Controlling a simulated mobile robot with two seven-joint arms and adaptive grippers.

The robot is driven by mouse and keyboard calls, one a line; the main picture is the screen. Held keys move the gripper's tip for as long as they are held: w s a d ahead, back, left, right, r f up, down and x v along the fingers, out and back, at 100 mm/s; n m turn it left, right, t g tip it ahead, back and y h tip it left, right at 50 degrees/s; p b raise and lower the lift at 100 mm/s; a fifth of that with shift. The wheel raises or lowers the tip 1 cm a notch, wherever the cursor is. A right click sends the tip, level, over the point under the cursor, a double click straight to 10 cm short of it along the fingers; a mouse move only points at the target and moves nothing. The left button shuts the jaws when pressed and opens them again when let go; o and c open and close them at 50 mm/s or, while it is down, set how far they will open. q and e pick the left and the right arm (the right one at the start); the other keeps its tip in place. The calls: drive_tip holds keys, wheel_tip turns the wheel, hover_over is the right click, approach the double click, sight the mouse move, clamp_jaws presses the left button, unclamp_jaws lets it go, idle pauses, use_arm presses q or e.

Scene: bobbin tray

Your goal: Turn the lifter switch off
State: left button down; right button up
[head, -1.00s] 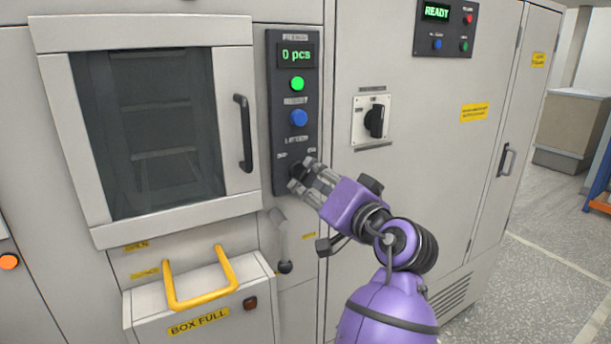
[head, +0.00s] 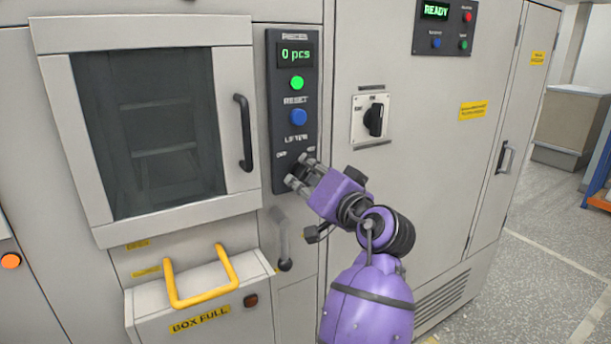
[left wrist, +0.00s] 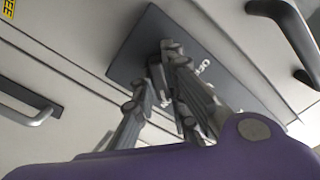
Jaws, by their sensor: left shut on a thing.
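The lifter switch is at the bottom of the dark control panel (head: 281,110), under the "LIFTER" label (head: 296,139). Its knob is mostly hidden by my fingers, so I cannot read which way it points. My left gripper (head: 297,173) is shut on the switch knob, reaching in from the lower right. In the left wrist view my left gripper's fingertips (left wrist: 166,66) close on the dark knob against the dark panel (left wrist: 140,45). My right gripper is not in view.
Above the switch are a blue button (head: 298,117), a green button (head: 297,83) and a "0 pcs" display (head: 295,54). A yellow-handled box (head: 250,275) juts out lower left.

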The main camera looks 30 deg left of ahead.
use_arm(q)
drive_tip(key=shift+f+n+b, duration=0.15)
drive_tip(key=shift+n+b, duration=0.45)
drive_tip(key=shift+n, duration=0.2)
drive_tip(key=shift+n+b, duration=0.55)
drive_tip(key=shift+n, duration=0.25)
drive_tip(key=n+b, duration=0.2)
drive_tip(key=n, duration=0.1)
drive_tip(key=shift+n+b, duration=0.3)
drive_tip(key=n+b, duration=0.2)
drive_tip(key=shift+n, duration=0.4)
drive_tip(key=n+b, duration=0.2)
drive_tip(key=shift+n, duration=0.3)
drive_tip(key=n+b, duration=0.2)
drive_tip(key=n, duration=0.1)
drive_tip(key=shift+n+b, duration=0.4)
drive_tip(key=shift+n, duration=0.1)
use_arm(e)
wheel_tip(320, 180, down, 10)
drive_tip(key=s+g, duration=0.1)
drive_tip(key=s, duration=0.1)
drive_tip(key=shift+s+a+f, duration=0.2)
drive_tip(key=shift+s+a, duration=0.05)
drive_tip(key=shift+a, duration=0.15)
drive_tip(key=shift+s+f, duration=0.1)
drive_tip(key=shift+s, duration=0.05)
